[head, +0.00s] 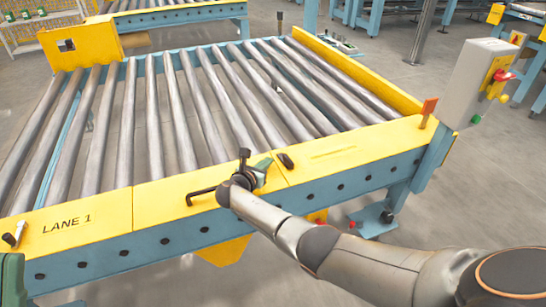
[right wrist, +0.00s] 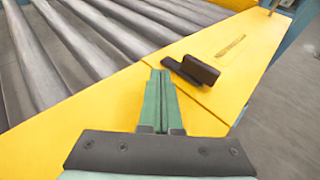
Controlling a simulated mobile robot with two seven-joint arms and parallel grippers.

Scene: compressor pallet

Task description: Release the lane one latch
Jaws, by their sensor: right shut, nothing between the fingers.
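The yellow front rail (head: 80,222), marked LANE 1, runs along the roller bed. My right gripper (head: 264,166) is over this rail, its green fingers together and empty. In the right wrist view the closed fingers (right wrist: 160,90) point toward a small dark latch-like block (right wrist: 200,71) on the rail, just beyond and right of the tips. The same dark block shows in the head view (head: 286,160), apart from the fingers. A black bent rod (head: 203,192) lies left of my right wrist; its inner end is hidden there. My left gripper cannot be made out.
Metal rollers (head: 160,110) fill the bed behind the rail. A small black-and-white fitting (head: 14,234) sits at the rail's left end. An orange upright tab (head: 429,110) and a grey control box (head: 481,82) with a red knob stand at the right.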

